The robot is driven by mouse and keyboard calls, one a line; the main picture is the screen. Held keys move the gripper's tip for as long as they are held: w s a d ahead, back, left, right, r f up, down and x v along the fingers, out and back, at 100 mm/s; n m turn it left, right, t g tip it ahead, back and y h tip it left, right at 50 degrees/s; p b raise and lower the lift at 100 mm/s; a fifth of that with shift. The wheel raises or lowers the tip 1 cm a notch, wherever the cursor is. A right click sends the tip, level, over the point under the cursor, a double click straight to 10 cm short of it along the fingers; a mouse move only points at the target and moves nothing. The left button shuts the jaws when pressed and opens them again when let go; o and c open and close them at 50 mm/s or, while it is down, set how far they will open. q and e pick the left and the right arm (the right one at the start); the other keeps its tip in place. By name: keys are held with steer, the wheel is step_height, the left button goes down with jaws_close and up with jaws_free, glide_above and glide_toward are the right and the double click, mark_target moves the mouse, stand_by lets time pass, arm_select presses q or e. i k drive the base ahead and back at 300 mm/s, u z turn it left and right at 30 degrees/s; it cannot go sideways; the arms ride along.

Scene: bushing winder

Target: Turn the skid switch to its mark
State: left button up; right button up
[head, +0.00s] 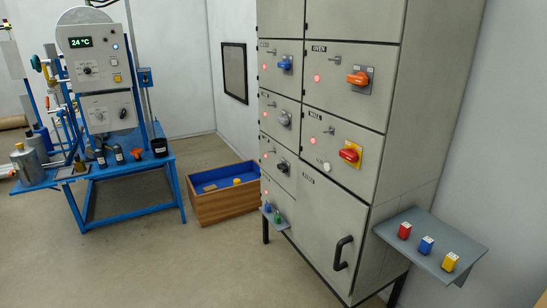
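A tall grey switch cabinet (345,120) stands at centre right with several rotary switches. Its right column has an orange-red handle under the label OVEN (358,78) and a red handle on a yellow plate (350,154). Its left column has a blue handle (285,64), a grey knob (284,118) and a black knob (283,166). The smaller labels are too small to read surely, so I cannot tell which switch is the skid switch, or see its mark. Red lamps glow beside the switches. Neither of my grippers is in view.
A blue-framed machine (95,80) with a 24 °C display stands at left. A wooden crate (222,206) with a blue inside is on the floor beside the cabinet. A grey shelf (415,225) with red, blue and yellow blocks juts out at right. The front floor is clear.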

mark_target(283, 168)
steer(key=u, duration=0.5)
steer(key=i, duration=2.4)
steer(key=u, duration=1)
steer(key=i, duration=0.35)
steer(key=z, duration=1.5)
